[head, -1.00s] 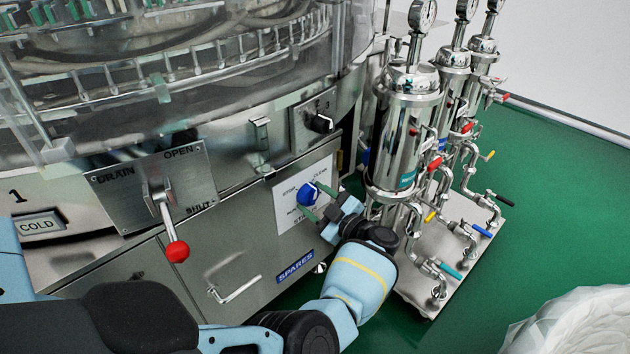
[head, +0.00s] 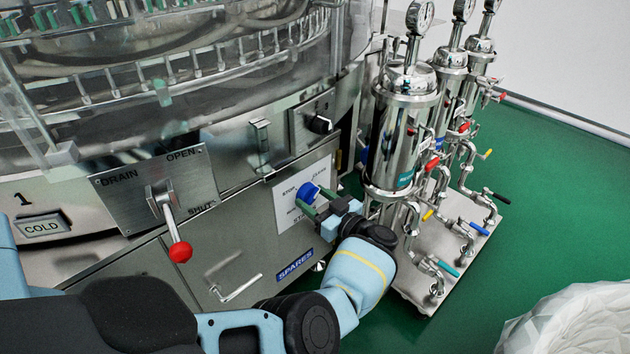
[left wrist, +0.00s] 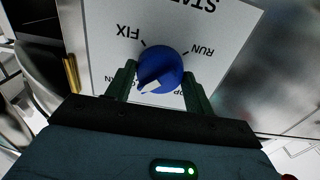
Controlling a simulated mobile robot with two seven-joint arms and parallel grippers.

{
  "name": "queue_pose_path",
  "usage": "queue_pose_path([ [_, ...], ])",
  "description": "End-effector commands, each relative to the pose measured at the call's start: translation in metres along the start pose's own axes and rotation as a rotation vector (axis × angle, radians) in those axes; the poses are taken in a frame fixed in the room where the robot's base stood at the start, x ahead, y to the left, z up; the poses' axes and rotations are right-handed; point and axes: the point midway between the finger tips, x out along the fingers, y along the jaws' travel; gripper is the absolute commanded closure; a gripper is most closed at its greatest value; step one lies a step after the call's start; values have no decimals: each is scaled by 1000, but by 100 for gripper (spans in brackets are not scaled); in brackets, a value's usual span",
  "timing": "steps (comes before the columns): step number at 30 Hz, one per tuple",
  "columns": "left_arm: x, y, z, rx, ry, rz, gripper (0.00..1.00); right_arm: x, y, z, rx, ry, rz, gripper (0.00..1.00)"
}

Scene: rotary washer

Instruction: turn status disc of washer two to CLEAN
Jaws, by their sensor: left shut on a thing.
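The blue status disc (head: 308,192) sits on a white label plate (head: 290,233) on the washer's front. In the left wrist view the disc (left wrist: 160,66) shows a white pointer mark at its lower left edge. There the upside-down plate (left wrist: 115,15) reads FIX at upper left and RUN at upper right. The lower labels are partly hidden by my fingers; the mark lies between them, nearer the left one, which ends in "N". My left gripper (head: 320,206) is shut on the disc, with one green finger on each side. My right gripper is not in view.
A red-ended drain lever (head: 179,252) and a bar handle (head: 236,288) stick out left of my gripper. A black knob (head: 320,124) is above. Steel filter housings (head: 404,130) with pipes and coloured valves stand close on the right. Green floor is open beyond them.

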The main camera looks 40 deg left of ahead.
Motion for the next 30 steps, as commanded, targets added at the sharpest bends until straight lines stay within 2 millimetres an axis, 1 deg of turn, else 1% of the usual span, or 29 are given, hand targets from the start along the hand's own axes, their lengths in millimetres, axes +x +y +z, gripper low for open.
queue_pose_path([
  [11, 0, 0, 0, 5, 0, 1, 70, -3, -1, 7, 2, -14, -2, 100],
  [12, 0, 0, 0, 4, 0, 1, 45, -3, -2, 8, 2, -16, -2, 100],
  [16, 0, 0, 0, 4, 0, 1, 28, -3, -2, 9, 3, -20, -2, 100],
  [17, 0, 0, 0, 4, 0, 1, 25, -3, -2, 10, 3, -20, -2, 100],
  [24, 0, 0, 0, 4, 0, 0, 25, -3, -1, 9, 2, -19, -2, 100],
  [30, 0, -2, -1, 3, 0, 0, 25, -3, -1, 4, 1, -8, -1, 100],
])
